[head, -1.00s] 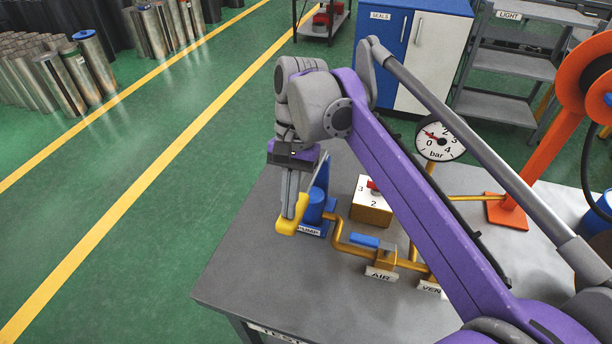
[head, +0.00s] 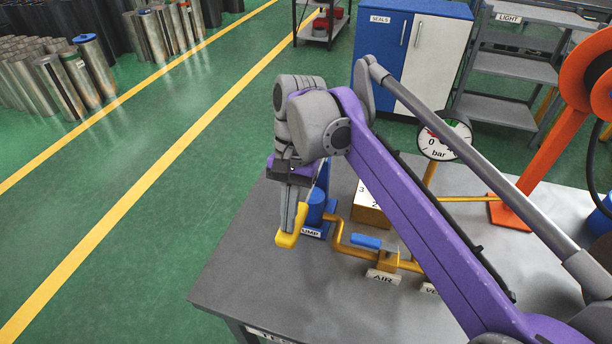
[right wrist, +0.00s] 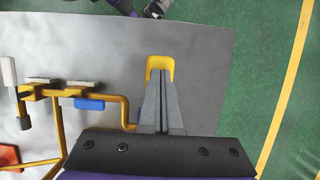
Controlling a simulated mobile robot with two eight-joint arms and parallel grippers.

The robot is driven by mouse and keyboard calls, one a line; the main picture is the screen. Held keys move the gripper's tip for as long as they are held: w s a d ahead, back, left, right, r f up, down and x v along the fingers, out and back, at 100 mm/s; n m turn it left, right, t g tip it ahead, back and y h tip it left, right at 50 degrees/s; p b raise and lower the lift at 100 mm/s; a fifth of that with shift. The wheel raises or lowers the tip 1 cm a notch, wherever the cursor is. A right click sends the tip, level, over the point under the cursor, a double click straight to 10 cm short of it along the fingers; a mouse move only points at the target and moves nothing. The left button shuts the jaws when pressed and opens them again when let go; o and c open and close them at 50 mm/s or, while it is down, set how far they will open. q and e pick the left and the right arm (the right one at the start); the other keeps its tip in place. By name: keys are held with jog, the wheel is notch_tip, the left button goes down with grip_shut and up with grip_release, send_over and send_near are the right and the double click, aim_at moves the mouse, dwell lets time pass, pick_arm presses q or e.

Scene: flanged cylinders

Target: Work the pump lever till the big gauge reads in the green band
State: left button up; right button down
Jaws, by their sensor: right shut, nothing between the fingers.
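The blue pump (head: 317,208), with its PUMP label, stands at the left side of the grey bench. A yellow lever end (head: 287,239) sticks out in front of it; it also shows in the right wrist view (right wrist: 160,64). My right gripper (head: 289,228) is shut and empty, its fingertips at the yellow end, seemingly touching it from above. It hides most of the lever. The big white gauge (head: 437,152), marked bar, is partly covered by my right arm. Red shows near its 0 and green at its right; the needle's reading is unclear. My left gripper is not in view.
An AIR valve with a blue handle (head: 365,241) and yellow pipes (head: 340,238) stand right of the pump. The bench front (head: 270,285) is bare. An orange reel stand (head: 536,150) is at right.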

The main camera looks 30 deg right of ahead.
jog(key=shift+b+x, duration=0.5)
jog(key=shift+x, duration=0.55)
jog(key=shift+w+d+f, duration=0.1)
jog(key=shift+w+d, duration=0.05)
jog(key=shift+w, duration=0.05)
jog(key=shift+f+b, duration=0.4)
jog(key=shift+f, duration=0.3)
jog(key=shift+r+p, duration=0.65)
jog(key=shift+r, duration=0.15)
jog(key=shift+s+p+v, duration=0.2)
jog(key=shift+p+v, duration=0.8)
jog(key=shift+v, duration=0.35)
jog(key=shift+r, duration=0.2)
jog(key=shift+w+r+p, duration=0.1)
jog(key=shift+r+p, duration=0.35)
jog(key=shift+r, duration=0.25)
jog(key=shift+w+r+p, duration=0.15)
jog(key=shift+r+p, duration=0.3)
jog(key=shift+r, duration=0.2)
